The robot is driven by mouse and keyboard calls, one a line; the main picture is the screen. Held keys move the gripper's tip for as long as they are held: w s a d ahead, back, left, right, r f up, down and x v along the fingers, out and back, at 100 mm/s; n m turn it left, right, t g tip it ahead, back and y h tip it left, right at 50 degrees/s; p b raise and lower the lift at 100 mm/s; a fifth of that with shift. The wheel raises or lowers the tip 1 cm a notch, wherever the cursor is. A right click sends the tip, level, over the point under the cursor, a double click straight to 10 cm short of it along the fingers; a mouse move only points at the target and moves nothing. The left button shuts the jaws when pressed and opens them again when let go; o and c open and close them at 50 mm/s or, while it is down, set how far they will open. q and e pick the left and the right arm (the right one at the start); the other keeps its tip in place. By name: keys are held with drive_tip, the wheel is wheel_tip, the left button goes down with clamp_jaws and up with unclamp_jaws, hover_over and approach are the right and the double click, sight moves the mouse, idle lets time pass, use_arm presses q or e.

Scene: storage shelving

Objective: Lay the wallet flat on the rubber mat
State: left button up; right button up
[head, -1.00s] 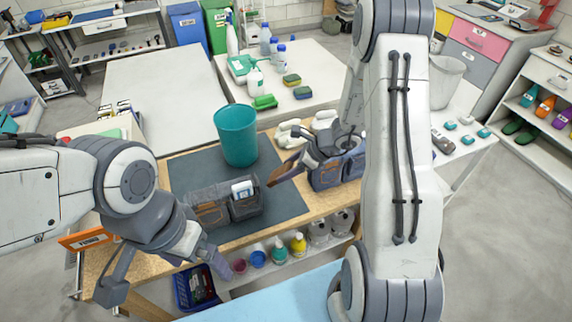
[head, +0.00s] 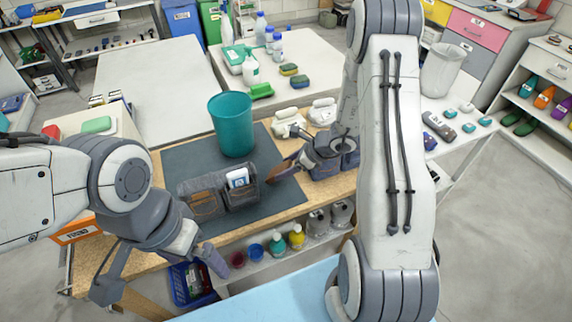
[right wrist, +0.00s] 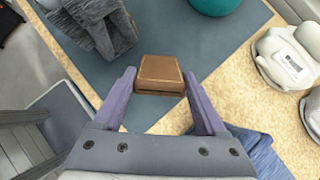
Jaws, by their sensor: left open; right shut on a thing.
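The brown wallet (head: 284,167) is held in my right gripper (head: 298,160). In the right wrist view the wallet (right wrist: 160,72) sits between the two purple fingertips, tilted, with one edge towards the camera. It appears above the right part of the dark grey rubber mat (head: 183,162), near the mat's right edge; the exact height is hard to tell. The mat also shows in the right wrist view (right wrist: 215,52). My left gripper (head: 160,277) is open and empty at the lower left, in front of the table's near edge.
A teal bin (head: 231,128) stands at the back of the mat. Blue denim (head: 325,167) and white shoes (head: 288,122) are right of the mat. Bottles stand on a shelf below.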

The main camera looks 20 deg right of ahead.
drive_tip(key=shift+f, duration=0.25)
drive_tip(key=o, duration=1.3)
drive_tip(key=v, duration=1)
drive_tip(key=shift+s+d+r, duration=0.1)
drive_tip(key=shift+s+r, duration=0.05)
drive_tip(key=x, duration=1)
wheel_tip(320, 180, up, 4)
drive_tip(key=p, duration=0.3)
